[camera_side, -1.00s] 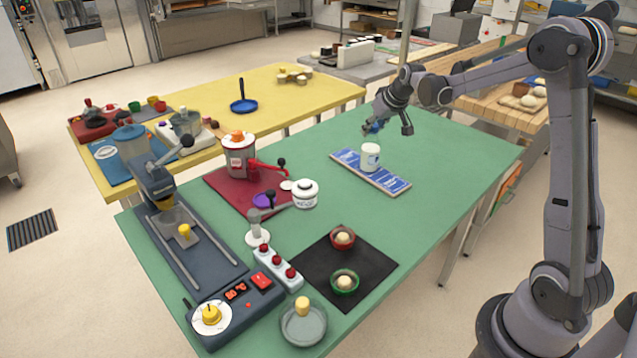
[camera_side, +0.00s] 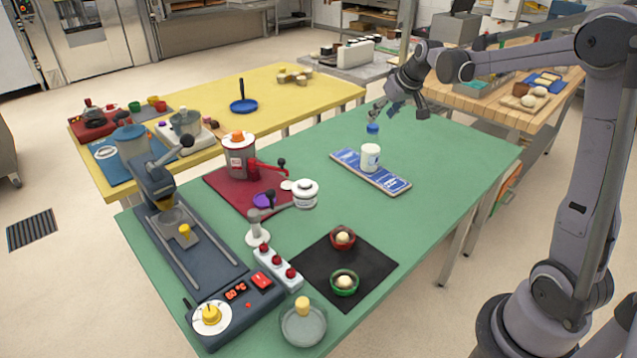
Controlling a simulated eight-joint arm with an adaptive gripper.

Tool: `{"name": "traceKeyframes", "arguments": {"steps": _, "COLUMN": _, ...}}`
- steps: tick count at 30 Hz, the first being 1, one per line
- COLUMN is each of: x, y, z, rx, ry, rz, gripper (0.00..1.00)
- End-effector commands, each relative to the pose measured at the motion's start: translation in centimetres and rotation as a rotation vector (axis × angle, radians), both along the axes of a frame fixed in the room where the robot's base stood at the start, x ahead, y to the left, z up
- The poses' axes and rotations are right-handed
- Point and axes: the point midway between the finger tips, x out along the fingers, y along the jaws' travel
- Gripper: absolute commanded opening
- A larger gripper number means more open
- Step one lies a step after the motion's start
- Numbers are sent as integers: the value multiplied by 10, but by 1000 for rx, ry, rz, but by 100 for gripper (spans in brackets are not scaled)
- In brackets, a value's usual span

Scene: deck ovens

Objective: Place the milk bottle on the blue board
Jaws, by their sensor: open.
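The board lies flat on the green table. My gripper (camera_side: 382,112) is open and empty, above and behind the bottle, apart from it. The gripper's fingers show small and dark against the table.
A red mat (camera_side: 222,188) with a juicer-like machine lies left of the board. A black mat (camera_side: 312,264) with a red bowl and a green bowl lies nearer the camera. The green table (camera_side: 455,155) is clear right of the board.

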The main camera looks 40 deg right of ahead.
Motion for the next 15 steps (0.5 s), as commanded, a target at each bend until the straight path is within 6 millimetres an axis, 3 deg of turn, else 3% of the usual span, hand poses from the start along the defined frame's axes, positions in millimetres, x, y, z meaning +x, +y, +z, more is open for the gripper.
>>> {"name": "traceKeyframes", "arguments": {"steps": 6, "x": -18, "y": 5, "z": 28, "rx": 0, "ry": 0, "rz": -1, "gripper": 53}}
{"name": "traceKeyframes", "arguments": {"steps": 12, "x": -26, "y": 9, "z": 41, "rx": 0, "ry": 0, "rz": 2, "gripper": 53}}
{"name": "traceKeyframes", "arguments": {"steps": 15, "x": -32, "y": 23, "z": 44, "rx": 0, "ry": -1, "rz": 13, "gripper": 53}}
